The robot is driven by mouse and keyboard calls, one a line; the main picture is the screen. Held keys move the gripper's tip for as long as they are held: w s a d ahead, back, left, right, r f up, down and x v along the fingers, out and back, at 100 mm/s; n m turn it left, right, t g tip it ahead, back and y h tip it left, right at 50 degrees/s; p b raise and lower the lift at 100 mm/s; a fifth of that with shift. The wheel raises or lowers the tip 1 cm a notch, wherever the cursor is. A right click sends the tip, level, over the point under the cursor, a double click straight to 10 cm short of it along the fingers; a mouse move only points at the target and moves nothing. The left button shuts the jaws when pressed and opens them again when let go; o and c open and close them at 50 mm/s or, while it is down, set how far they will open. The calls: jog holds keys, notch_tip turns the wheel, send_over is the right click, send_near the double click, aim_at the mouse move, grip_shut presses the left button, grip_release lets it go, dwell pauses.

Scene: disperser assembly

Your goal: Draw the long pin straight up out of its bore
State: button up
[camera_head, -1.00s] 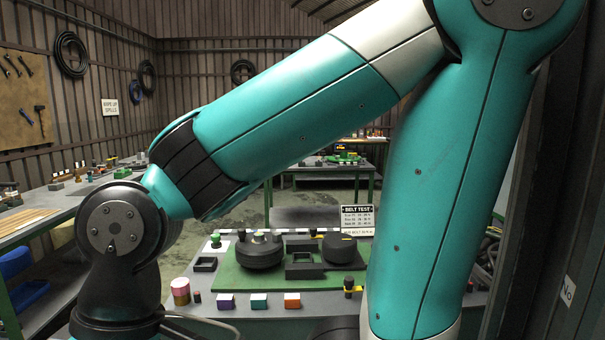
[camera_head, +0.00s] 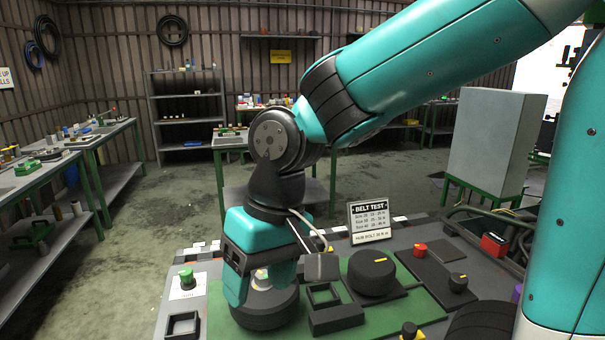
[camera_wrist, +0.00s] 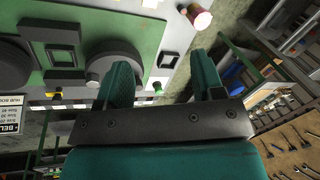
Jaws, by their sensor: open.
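My gripper (camera_head: 261,288) is open, its two teal fingers pointing down over a dark round housing (camera_head: 265,313) on the green board. A pale piece with a yellow mark (camera_head: 262,278) shows between the fingers, apparently on top of the housing. I cannot tell whether either finger touches it.
The bench holds a green board (camera_head: 420,297), a black square frame (camera_head: 323,296), another dark round part (camera_head: 374,270), a green button (camera_head: 187,279) and a red knob (camera_head: 420,250). The belt test sign (camera_head: 369,221) stands behind them. Open floor lies beyond the bench.

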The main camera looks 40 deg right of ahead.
jog(key=w+d+r+m+h+p, duration=0.3)
jog(key=w+d+m+p, duration=0.2)
jog(key=w+d+m, duration=0.95)
jog(key=shift+m+g, duration=0.3)
jog(key=shift+m, duration=0.45)
jog(key=f+p, duration=0.1)
jog(key=f, duration=1)
jog(key=f+p, duration=0.1)
jog(key=f, duration=0.5)
jog(key=shift+s+f+p, duration=0.1)
jog(key=shift+s+p, duration=0.2)
jog(key=shift+s, duration=0.05)
jog(key=c, duration=1.1)
jog(key=shift+c, duration=0.2)
jog(key=shift+r, duration=0.2)
